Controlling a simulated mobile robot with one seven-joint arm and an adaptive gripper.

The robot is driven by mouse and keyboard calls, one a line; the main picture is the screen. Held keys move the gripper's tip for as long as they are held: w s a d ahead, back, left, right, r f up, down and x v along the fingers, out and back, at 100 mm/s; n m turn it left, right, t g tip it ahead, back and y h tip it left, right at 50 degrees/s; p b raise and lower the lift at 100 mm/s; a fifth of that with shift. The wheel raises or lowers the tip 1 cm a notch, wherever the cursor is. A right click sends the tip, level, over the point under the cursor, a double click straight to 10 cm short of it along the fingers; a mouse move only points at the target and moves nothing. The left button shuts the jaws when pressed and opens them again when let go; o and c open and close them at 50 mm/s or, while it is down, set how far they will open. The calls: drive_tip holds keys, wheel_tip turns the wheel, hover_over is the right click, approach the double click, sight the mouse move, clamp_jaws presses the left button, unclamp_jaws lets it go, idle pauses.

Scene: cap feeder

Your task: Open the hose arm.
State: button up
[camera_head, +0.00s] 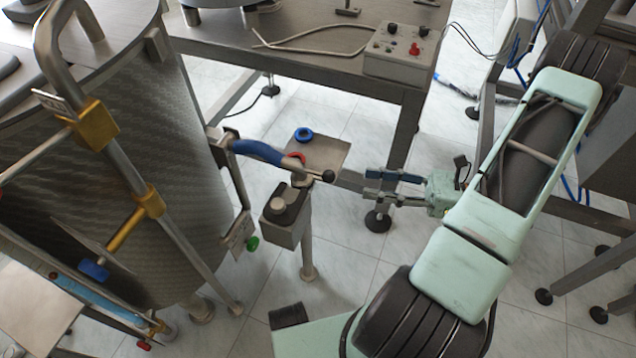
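The hose arm appears to be the bent tube with a blue sleeve (257,152), joined to the side of the large steel drum (170,130). It runs right to a metal end with a small black knob (328,176), above a post-mounted block (287,222). My gripper (368,183) points left, just right of the knob. Its two blue-grey fingers look parted, with a gap between them. A grey flat piece (349,180) shows between the knob and the fingertips. I cannot tell whether the fingers touch it.
A steel table (300,60) with a control box (398,50) stands behind, its leg (404,130) close behind my gripper. A small tray (325,155) and a blue ring (303,134) are near the hose arm. A brass-fitted pipe frame (150,202) is at left.

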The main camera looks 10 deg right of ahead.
sight(328, 176)
drive_tip(key=b+x, duration=0.2)
drive_tip(key=x, duration=0.8)
drive_tip(key=shift+w+a, duration=0.2)
drive_tip(key=shift+a, duration=0.15)
clamp_jaws()
